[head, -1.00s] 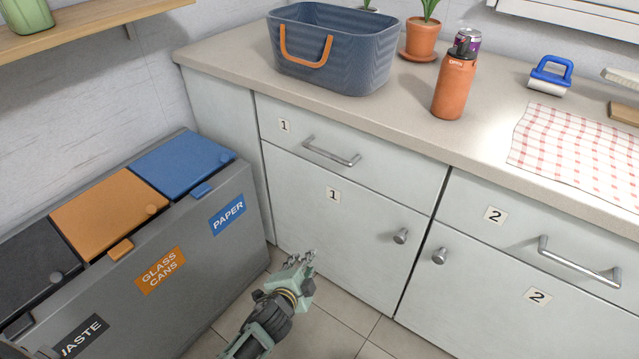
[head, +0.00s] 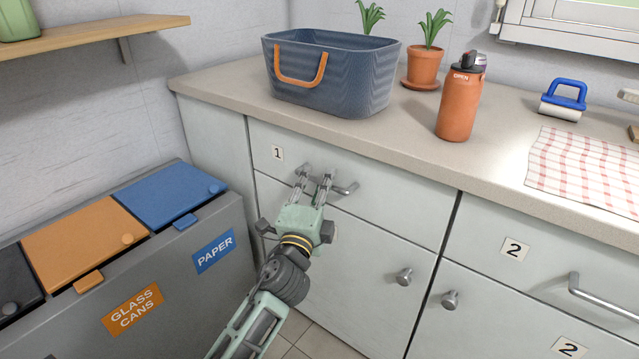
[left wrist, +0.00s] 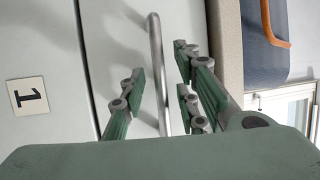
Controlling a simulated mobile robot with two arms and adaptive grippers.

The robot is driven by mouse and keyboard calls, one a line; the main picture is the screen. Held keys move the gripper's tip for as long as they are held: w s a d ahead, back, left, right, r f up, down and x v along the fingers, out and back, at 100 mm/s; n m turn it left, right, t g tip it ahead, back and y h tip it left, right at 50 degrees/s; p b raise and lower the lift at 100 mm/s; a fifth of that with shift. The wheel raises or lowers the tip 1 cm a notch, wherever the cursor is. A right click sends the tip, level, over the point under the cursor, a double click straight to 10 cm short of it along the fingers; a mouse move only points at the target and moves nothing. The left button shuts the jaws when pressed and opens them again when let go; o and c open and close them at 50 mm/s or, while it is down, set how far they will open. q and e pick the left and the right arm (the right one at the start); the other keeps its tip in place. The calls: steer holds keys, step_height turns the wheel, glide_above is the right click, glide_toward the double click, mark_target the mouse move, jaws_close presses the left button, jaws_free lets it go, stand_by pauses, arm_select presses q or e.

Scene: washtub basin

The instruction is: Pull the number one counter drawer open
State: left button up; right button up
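The number one drawer (head: 395,199) is a pale grey front under the counter with a "1" label, shut flush with the cabinet. Its metal bar handle (head: 345,189) is partly hidden behind my left gripper (head: 315,172), which is at the handle's left and middle part. In the left wrist view, the handle (left wrist: 156,50) runs up and down between the spread fingers of my left gripper (left wrist: 160,95). The fingers are open, one side on each side of the bar, with gaps visible. My right gripper is not in view.
The number one door (head: 375,255) with a round knob is below the drawer. Waste bins (head: 205,285) stand at the left. A blue basket (head: 335,85) and an orange bottle (head: 460,108) stand on the counter (head: 230,90).

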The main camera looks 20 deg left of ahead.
arm_select(q)
steer(key=shift+w, duration=0.65)
jaws_close()
